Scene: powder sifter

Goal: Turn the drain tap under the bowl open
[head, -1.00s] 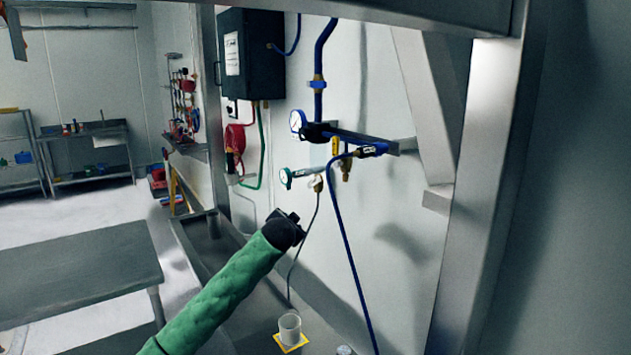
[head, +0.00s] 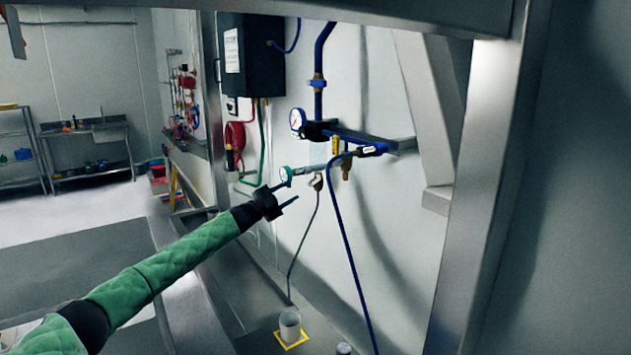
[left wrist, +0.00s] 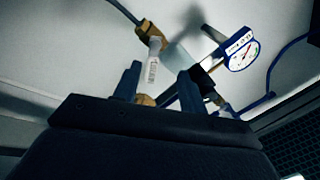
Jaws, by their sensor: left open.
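In the head view, a small pale tap-like fitting (head: 317,182) hangs under the blue pipe assembly, with a thin grey hose (head: 300,240) running down from it. A brass-coloured part (head: 346,169) hangs just right of it. I cannot tell for sure which part is the bowl. My left gripper (head: 290,193) is open and empty, just left of and slightly below the fitting. My right gripper is not in view.
A blue-rimmed gauge (head: 297,120) and a teal gauge (head: 285,174) sit close by. A blue hose (head: 345,235) hangs to the right. A white cup (head: 290,325) stands on a yellow-edged square below. A steel post (head: 480,190) stands at right.

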